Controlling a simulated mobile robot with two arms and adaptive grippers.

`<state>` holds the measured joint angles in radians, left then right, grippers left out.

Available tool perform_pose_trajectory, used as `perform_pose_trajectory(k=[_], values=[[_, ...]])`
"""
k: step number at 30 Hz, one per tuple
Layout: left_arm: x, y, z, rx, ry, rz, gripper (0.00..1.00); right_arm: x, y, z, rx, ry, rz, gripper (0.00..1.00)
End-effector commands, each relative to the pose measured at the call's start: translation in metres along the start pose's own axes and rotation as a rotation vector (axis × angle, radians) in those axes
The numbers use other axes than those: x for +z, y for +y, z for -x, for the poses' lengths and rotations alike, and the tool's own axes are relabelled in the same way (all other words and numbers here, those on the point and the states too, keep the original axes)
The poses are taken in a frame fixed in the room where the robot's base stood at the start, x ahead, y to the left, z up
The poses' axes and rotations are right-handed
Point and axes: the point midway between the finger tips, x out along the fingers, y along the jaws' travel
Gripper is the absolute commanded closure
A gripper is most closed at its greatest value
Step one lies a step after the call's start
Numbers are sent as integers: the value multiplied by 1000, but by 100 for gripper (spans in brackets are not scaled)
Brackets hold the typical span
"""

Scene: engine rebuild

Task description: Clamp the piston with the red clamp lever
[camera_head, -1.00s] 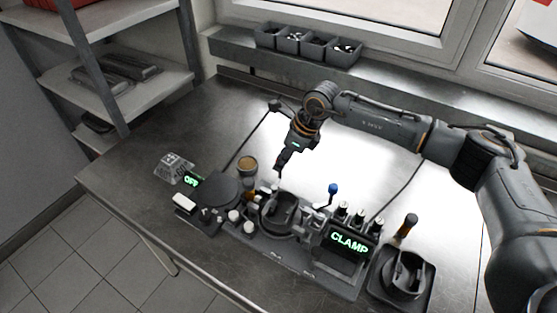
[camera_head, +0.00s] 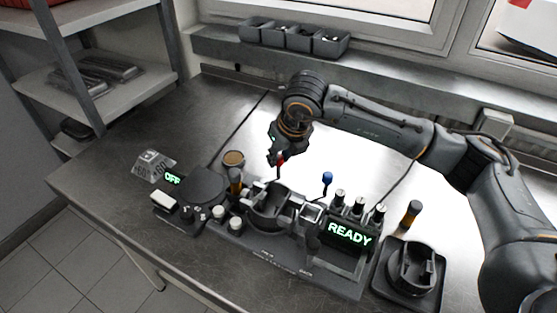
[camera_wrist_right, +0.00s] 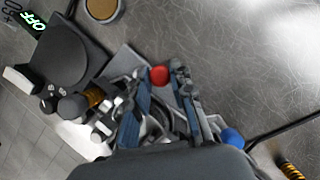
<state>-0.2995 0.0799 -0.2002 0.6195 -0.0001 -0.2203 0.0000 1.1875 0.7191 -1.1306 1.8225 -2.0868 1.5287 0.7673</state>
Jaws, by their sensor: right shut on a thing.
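My right gripper (camera_head: 277,157) is shut on the red clamp lever (camera_head: 281,157), just behind the round dark holder (camera_head: 269,212) of the fixture. In the right wrist view the lever's red knob (camera_wrist_right: 159,74) shows between the two fingers. I cannot clearly tell the piston from the dark parts in the holder. The fixture's display (camera_head: 350,235) reads READY in green. My left gripper is not in view.
A blue-knobbed lever (camera_head: 327,179) stands right of the holder. A dark round plate (camera_head: 201,187) with an OFF display is at left. A separate dark cradle (camera_head: 411,270) sits at right. Parts bins (camera_head: 293,37) line the sill. The table behind the fixture is largely clear.

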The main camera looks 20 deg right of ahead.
Motion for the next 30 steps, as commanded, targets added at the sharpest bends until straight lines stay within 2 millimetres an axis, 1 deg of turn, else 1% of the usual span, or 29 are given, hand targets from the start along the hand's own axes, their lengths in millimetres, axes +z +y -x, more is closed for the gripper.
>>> perform_pose_trajectory(k=[1, 5, 20, 21, 23, 24, 30], values=[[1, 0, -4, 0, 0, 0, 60, -1, 0, -1, -5, -2, -13, 100], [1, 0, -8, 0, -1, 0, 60, -2, 1, 0, -17, -1, -41, 100], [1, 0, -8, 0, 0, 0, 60, -2, 1, 2, -24, 0, -57, 100], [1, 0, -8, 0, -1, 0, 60, -2, 1, 1, -23, 1, -56, 71], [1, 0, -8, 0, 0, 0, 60, -2, 1, 1, -23, 1, -56, 59], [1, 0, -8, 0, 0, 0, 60, -2, 1, 1, -23, 1, -56, 55], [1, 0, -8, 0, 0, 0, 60, -2, 1, 1, -23, 1, -56, 55]])
